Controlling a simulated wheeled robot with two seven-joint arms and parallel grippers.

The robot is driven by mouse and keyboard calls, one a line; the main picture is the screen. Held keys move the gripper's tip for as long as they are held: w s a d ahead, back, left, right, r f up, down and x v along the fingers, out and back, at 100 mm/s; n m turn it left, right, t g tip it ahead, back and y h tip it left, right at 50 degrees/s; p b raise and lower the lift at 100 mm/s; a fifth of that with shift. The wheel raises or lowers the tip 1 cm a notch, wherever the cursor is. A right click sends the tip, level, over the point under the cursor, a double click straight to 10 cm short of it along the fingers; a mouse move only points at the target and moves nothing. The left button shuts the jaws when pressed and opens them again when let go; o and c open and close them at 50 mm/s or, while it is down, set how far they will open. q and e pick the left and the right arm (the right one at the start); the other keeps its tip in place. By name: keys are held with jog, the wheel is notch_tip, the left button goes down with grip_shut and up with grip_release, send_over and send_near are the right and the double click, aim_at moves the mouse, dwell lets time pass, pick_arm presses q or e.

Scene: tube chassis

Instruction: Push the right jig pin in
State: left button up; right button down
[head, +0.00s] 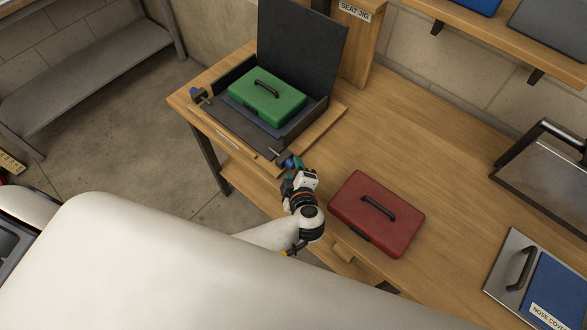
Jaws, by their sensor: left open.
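The seat jig (228,128) is a dark open case on a wooden board at the table's left end, with its lid raised. A green case with a black handle (266,96) sits inside it. The right jig pin (287,160) is at the jig's front right corner and shows a blue end. The left jig pin (196,93), also blue-ended, is at the left corner. My left gripper (293,168) is open at the right pin, its fingers close to the blue end. I cannot tell whether they touch it. My right gripper is not in view.
A red case (377,213) lies on the wooden table just right of my left gripper. A grey panel with a blue nose cover (556,290) lies at the lower right, and a metal-framed tray (549,165) stands behind it. The table's middle back is clear.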

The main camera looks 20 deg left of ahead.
pick_arm(q)
jog(key=b+v, duration=0.1)
jog(key=v, duration=1)
jog(key=shift+w+a+r, duration=0.1)
